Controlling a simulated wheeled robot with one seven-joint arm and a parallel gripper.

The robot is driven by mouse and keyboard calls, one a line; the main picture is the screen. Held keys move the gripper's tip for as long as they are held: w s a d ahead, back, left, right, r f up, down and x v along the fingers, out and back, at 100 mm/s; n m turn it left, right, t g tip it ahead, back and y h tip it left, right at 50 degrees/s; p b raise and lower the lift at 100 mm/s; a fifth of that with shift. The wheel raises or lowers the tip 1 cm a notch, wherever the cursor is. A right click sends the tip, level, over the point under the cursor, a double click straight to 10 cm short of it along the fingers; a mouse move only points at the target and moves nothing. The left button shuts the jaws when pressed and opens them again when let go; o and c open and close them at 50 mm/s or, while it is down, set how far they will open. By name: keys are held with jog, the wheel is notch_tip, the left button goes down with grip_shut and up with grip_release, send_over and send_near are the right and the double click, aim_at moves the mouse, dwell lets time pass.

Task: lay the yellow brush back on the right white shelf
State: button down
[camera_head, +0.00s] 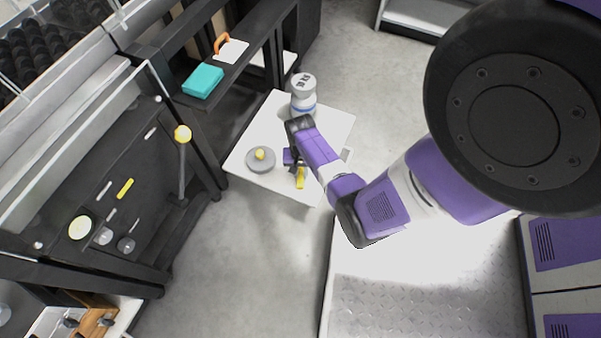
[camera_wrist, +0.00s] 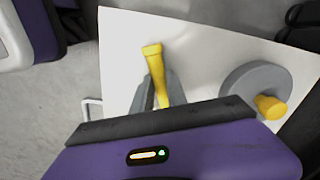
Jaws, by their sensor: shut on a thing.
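The yellow brush (camera_head: 300,180) is in my gripper (camera_head: 297,166), over the front edge of a small white surface (camera_head: 325,118). In the wrist view the brush (camera_wrist: 153,62) stands out between the grey fingers of my gripper (camera_wrist: 160,92), which are shut on it. Its lower part is hidden behind the gripper body. The white surface (camera_wrist: 125,40) lies beneath it; I cannot tell whether the brush touches it. I cannot tell for sure whether this surface is the right white shelf.
A grey disc (camera_head: 252,165) with a yellow knob lies left of my gripper. A white canister (camera_head: 304,88) with a blue band stands behind it. A dark rack with a teal box (camera_head: 203,80) is at the upper left. Bare floor (camera_head: 240,260) lies in front.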

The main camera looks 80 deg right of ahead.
jog(key=shift+f, duration=0.1)
jog(key=c, duration=1.3)
grip_release()
